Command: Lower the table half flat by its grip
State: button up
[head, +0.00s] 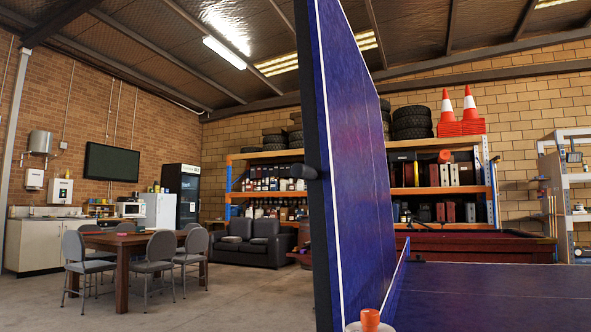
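The raised table half (350,150) is a blue panel with white edge lines and a dark frame. It stands upright in the middle of the head view, seen at a steep angle. The other table half (490,290) lies flat at the lower right. A net (396,277) stands between the two halves. My gripper does not show in this view, so I cannot see how it stands relative to the grip.
An orange-topped white object (370,322) is cut off at the bottom edge. A wooden table (125,240) with grey chairs stands at left. A black sofa (252,243) and loaded shelving stand behind. Concrete floor (240,300) is open left of the panel.

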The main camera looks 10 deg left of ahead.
aim_at(345, 171)
jog(key=u, duration=0.45)
jog(key=i, duration=0.4)
jog(key=u, duration=1.25)
